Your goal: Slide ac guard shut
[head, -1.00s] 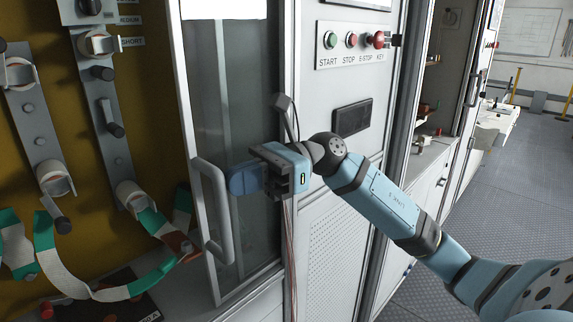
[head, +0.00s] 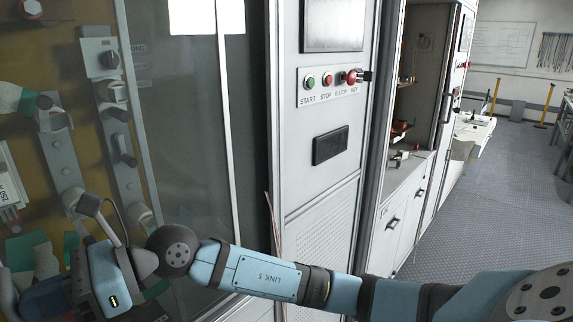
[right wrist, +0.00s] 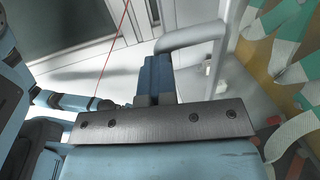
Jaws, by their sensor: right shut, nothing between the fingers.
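My left gripper is not in view.
A control panel with start (head: 310,82), stop (head: 327,80) and e-stop (head: 351,77) buttons stands right of the guard. Floor (head: 490,215) is clear at the right.

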